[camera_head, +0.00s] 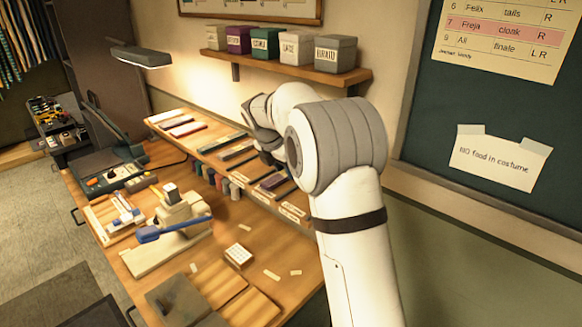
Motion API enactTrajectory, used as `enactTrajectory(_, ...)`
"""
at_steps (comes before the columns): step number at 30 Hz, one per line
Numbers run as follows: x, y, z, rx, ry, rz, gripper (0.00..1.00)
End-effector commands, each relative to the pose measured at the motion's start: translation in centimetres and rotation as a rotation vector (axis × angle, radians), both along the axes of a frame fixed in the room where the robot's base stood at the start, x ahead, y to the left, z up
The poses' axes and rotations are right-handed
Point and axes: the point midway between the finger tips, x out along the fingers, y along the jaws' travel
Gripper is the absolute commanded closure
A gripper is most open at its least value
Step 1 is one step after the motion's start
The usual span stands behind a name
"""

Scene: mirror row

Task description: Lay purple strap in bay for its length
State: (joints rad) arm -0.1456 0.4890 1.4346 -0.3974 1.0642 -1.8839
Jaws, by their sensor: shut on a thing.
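A dark purple strap (273,181) shows at the right part of the sloped rack (238,171), just below my gripper, over one of its bays. My gripper (266,157) is at the back of the bench, partly hidden by my own arm, and is shut on the strap. The fingertips are small and dark here, and I cannot tell whether the strap touches the bay floor. Other strips, white, red and dark green, lie in bays to the left. Small labels (290,209) run along the rack's front edge.
A sewing machine (178,222) with a blue piece stands on the bench at front left. Several coloured spools (222,183) stand below the rack. A white gridded block (238,254) lies on the bench. A shelf of labelled boxes (287,47) hangs above.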

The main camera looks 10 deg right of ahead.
Motion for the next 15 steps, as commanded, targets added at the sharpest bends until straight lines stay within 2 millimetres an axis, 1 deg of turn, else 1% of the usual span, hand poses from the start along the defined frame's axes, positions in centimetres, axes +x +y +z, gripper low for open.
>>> enactTrajectory(2, 0.14, -0.25, -0.21, -0.001, 0.001, 0.0, 0.95)
enactTrajectory(12, 0.16, -0.21, -0.66, -0.001, -0.001, 0.0, 0.95)
enactTrajectory(13, 0.17, -0.2, -0.6, -0.001, -0.001, 0.0, 0.66)
enactTrajectory(15, 0.16, -0.19, -0.58, -0.001, -0.001, 0.0, 0.6)
